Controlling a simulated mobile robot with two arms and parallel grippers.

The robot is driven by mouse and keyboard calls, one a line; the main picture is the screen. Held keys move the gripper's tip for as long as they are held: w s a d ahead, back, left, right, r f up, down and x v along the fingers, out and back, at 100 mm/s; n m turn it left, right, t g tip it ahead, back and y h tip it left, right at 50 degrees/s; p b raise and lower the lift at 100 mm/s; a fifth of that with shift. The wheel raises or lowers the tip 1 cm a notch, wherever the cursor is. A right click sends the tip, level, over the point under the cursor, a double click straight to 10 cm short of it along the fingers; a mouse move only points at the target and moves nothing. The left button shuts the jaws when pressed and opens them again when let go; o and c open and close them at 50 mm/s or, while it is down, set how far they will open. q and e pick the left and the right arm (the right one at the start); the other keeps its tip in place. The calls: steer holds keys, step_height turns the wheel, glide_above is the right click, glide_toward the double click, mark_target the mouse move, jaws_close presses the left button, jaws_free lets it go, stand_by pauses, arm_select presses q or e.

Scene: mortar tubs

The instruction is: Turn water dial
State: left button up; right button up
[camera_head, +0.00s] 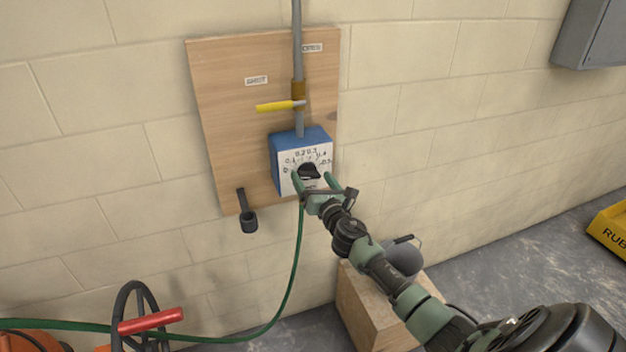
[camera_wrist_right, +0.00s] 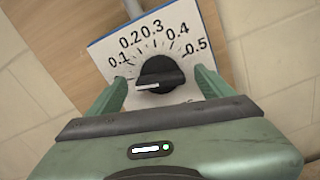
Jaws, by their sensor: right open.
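The water dial is a black round knob (camera_head: 309,171) on the white scale face of a blue box (camera_head: 300,138) on a wooden board. The scale carries numbers from about 0.1 to 0.5. My right gripper (camera_head: 313,181) is open in front of the dial, with one green finger on each side of it. In the right wrist view the knob (camera_wrist_right: 160,75) sits between the two fingertips (camera_wrist_right: 160,88), with gaps on both sides. Its white pointer mark points left, below the 0.1 mark. Whether the fingers touch the face is unclear. My left gripper is not in view.
A yellow lever (camera_head: 278,106) sits on the grey pipe (camera_head: 298,60) above the box, between SHUT and OPEN labels. A green hose (camera_head: 293,262) hangs below the box. A black holder (camera_head: 247,215) is at lower left. A wooden block (camera_head: 365,310) stands below my arm.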

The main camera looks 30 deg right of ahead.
steer(key=c, duration=1.4)
steer(key=shift+m, duration=0.3)
steer(key=shift+o, duration=0.2)
steer(key=m+b, duration=0.1)
steer(key=m, duration=0.3)
steer(key=shift+f, duration=0.15)
steer(key=m+b, duration=0.1)
steer(key=m, duration=0.4)
steer(key=shift+d, duration=0.15)
steer(key=m, duration=0.4)
steer(key=shift+f, duration=0.15)
steer(key=shift+s+f+m+b, duration=0.1)
steer(key=shift+m+b, duration=0.2)
steer(key=shift+m, duration=1.8)
